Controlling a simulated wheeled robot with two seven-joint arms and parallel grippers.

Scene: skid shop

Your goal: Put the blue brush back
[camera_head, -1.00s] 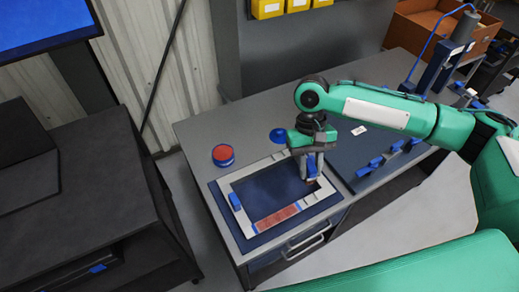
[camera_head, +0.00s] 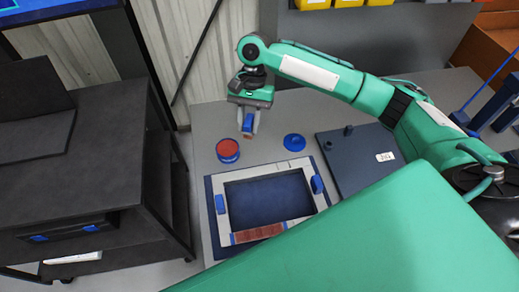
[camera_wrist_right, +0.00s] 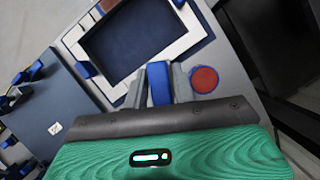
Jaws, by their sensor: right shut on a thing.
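My right gripper (camera_head: 248,124) is shut on the blue brush (camera_head: 247,121), over the far part of the grey bench, behind the framed tray. The brush also shows as a blue block between the fingers (camera_wrist_right: 158,98) in the right wrist view (camera_wrist_right: 158,80). Its lower end is small and hard to make out in the head view. A round blue tin with a red top (camera_head: 228,150) stands just in front and to the left of the gripper. My left gripper is out of view.
A pale frame (camera_head: 240,209) with a dark recess, blue blocks at both sides and a red strip lies on the bench (camera_head: 205,122). A dark board (camera_head: 345,165) lies to its right. Yellow bins (camera_head: 348,3) are at the back. A black cabinet (camera_head: 80,160) stands left.

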